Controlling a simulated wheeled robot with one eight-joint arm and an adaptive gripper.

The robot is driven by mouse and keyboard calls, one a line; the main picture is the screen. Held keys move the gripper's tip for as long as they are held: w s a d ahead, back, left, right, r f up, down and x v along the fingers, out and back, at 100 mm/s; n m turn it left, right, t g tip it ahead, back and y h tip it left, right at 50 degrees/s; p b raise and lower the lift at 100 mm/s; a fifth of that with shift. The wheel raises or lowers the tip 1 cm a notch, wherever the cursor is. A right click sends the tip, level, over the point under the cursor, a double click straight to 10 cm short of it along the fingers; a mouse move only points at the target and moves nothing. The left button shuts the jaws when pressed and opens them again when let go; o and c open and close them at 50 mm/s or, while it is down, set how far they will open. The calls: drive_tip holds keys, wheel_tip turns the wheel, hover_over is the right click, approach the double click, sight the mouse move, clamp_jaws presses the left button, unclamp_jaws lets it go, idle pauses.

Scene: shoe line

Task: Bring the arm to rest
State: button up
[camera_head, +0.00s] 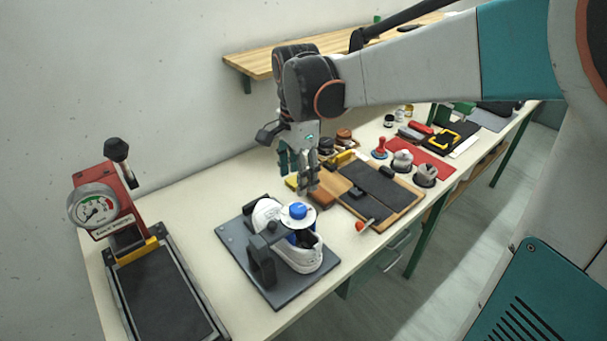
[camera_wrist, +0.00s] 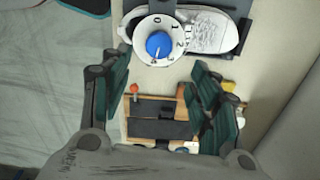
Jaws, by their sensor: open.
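My gripper (camera_head: 298,172) hangs from my arm above the workbench, fingers pointing down. It is open and empty. In the wrist view its two green-padded fingers (camera_wrist: 160,98) stand wide apart with nothing between them. A white shoe (camera_head: 314,256) sits in a dark grey fixture (camera_head: 234,240), below and in front of the gripper in the head view. A blue knob (camera_head: 298,210) on a white numbered dial is above the shoe. The knob (camera_wrist: 158,45) and shoe (camera_wrist: 210,32) also show at the top of the wrist view, apart from the fingers.
A red press with a gauge (camera_head: 97,210) stands at the left. A wooden board with dark pads (camera_head: 395,198) lies right of the fixture. Stamps (camera_head: 402,160) and a red mat (camera_head: 436,168) lie farther right. A wooden shelf (camera_head: 250,62) is on the wall behind the arm.

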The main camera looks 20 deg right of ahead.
drive_tip(key=shift+s+r, duration=0.2)
drive_tip(key=shift+r, duration=0.75)
drive_tip(key=s+f+n+t+b, duration=0.2)
drive_tip(key=s+f+n+t, duration=0.1)
drive_tip(key=s+n, duration=0.4)
drive_tip(key=s+f+n+t+b, duration=0.3)
drive_tip(key=s+n+t, duration=0.1)
drive_tip(key=s+n, duration=0.4)
drive_tip(key=shift+n, duration=0.5)
drive_tip(key=shift+a, duration=0.1)
